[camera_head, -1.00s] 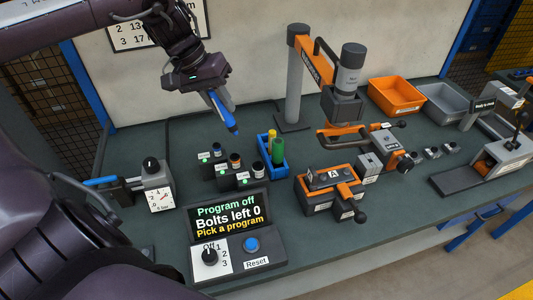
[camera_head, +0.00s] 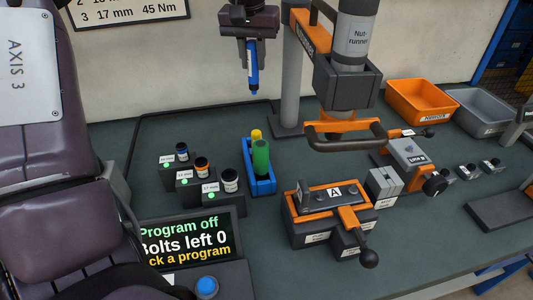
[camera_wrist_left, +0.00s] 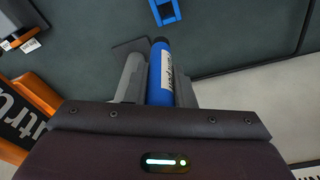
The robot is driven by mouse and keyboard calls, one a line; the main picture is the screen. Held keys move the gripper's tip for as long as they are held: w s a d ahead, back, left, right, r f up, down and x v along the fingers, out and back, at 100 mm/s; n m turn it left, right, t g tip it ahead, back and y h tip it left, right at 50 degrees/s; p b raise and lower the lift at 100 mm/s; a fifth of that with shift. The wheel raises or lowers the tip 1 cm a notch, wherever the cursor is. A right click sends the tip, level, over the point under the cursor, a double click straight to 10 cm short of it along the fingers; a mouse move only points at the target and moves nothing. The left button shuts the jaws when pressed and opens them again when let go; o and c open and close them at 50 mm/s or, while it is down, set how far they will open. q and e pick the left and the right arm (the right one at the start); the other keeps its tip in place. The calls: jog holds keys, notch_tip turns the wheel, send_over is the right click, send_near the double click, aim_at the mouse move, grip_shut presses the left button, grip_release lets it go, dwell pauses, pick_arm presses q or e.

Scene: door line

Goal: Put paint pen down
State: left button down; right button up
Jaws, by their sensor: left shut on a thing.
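My left gripper (camera_head: 251,60) is shut on a blue paint pen (camera_head: 253,80) at the top middle of the head view. The pen hangs nearly upright, tip down, in the air above the bench. In the left wrist view the pen (camera_wrist_left: 160,75) sits between the fingers, its label partly visible. A blue pen holder (camera_head: 262,185) stands on the bench below and slightly right of the pen in the head view. It holds a green pen (camera_head: 261,158) and a yellow pen (camera_head: 256,135). Part of the holder (camera_wrist_left: 154,14) shows in the wrist view. My right gripper is not in view.
Several small pots (camera_head: 201,164) on dark blocks stand left of the holder. A nutrunner (camera_head: 345,85) with an orange handle hangs to its right. An orange fixture (camera_head: 300,228) and a program display (camera_head: 190,237) are in front. Orange and grey bins stand back right.

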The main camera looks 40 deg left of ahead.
pick_arm(q)
jog(key=shift+w+a+f, duration=0.45)
jog(key=shift+a+f, duration=0.05)
jog(key=shift+f, duration=0.25)
jog(key=f, duration=1.1)
jog(key=f+b, duration=0.1)
jog(key=f, duration=0.5)
jog(key=shift+s+f, duration=0.3)
jog(key=shift+s, duration=0.1)
jog(key=shift+f, duration=0.25)
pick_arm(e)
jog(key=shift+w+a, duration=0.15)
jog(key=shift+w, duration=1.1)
pick_arm(q)
jog(key=c, duration=1.2)
grip_release()
jog(key=shift+c, duration=0.2)
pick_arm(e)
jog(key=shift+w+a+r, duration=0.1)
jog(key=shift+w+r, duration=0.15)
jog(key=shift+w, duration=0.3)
